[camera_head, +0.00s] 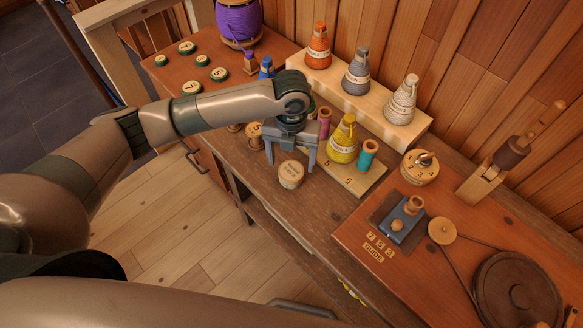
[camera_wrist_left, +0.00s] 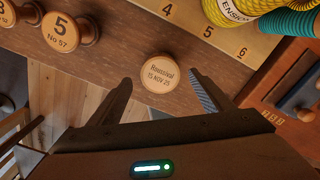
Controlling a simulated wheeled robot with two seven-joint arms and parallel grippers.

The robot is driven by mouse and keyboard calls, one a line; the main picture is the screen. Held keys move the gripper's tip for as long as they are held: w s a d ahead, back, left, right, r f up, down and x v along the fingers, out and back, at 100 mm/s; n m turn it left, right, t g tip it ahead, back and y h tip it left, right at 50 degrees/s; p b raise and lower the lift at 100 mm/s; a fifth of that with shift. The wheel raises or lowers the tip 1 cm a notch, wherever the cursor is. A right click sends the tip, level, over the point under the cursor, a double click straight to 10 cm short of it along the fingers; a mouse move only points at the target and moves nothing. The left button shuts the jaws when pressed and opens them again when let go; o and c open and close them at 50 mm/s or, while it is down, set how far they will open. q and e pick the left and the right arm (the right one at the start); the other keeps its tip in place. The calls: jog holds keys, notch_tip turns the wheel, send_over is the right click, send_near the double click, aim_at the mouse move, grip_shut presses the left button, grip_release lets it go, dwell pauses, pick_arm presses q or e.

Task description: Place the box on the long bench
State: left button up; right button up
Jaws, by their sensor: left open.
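A small round light-wood box (camera_head: 291,174) with dark lettering on its lid stands at the front edge of the long brown bench (camera_head: 323,205). My left gripper (camera_head: 290,161) is above it, open, with its two fingers pointing down on either side of the box. In the left wrist view the box (camera_wrist_left: 160,82) shows between the open fingertips (camera_wrist_left: 160,76); the lid reads "Rousseau 15 NOV 25". I cannot tell whether the fingers touch it. My right gripper is not in view.
Numbered spools (camera_wrist_left: 63,31) stand left of the box. A numbered board with a yellow cone (camera_head: 343,140) and teal spool (camera_head: 368,155) lies right. Behind, a pale riser (camera_head: 345,97) holds several thread cones. A blue tool (camera_head: 403,222) and dark wheel (camera_head: 517,290) are right.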

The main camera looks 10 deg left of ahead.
aim_at(292, 170)
pick_arm(q)
notch_tip(292, 170, up, 7)
jog(key=b, duration=0.1)
jog(key=shift+f, duration=0.15)
dwell(0.5)
